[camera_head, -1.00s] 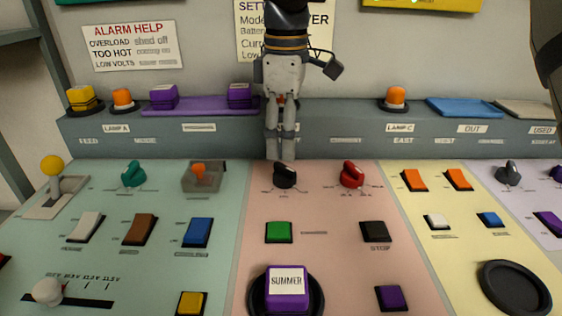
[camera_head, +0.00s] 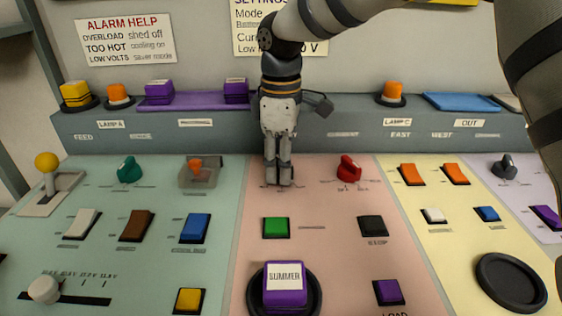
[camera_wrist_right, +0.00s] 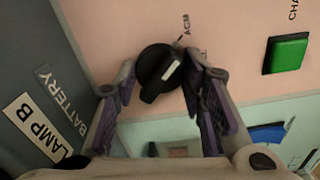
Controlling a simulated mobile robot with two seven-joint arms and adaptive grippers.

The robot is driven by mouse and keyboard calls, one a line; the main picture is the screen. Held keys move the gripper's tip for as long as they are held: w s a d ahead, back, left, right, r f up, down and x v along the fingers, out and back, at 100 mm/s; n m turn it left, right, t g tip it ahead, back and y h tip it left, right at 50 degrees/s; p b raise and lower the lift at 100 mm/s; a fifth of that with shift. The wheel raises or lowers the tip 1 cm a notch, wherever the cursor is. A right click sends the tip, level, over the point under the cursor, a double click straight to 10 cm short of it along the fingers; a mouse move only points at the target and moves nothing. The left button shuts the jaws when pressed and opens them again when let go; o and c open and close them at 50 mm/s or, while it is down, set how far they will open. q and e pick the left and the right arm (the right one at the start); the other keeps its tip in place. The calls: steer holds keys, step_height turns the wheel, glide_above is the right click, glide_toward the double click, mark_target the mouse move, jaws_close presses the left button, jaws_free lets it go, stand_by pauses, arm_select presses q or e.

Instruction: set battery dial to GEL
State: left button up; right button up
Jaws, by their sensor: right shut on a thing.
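The black battery dial (camera_wrist_right: 150,75) shows in the right wrist view, with a white mark on its knob and a printed AGM label (camera_wrist_right: 187,25) beside it. The letters GEL cannot be read in either view. My right gripper (camera_head: 279,183) points down at the dial's place on the pink panel and hides the dial in the head view. In the wrist view its two fingers (camera_wrist_right: 162,75) stand on either side of the knob, shut on it. My left gripper is not in view.
The red dial (camera_head: 348,168) is to the right on the pink panel (camera_head: 320,205). The green button (camera_head: 276,227) is below, and the orange-knobbed switch (camera_head: 196,168) is to the left. The grey ledge (camera_head: 330,135) rises behind the gripper.

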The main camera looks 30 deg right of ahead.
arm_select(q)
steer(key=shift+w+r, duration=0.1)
arm_select(e)
steer(key=shift+r+m+p, duration=0.15)
steer(key=shift+m+p, duration=0.25)
steer(key=shift+m, duration=1.4)
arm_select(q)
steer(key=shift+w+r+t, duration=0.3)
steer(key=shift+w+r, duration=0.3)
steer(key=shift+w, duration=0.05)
arm_select(e)
steer(key=shift+f+m, duration=0.2)
steer(key=shift+m, duration=2.4)
steer(key=o, duration=1.2)
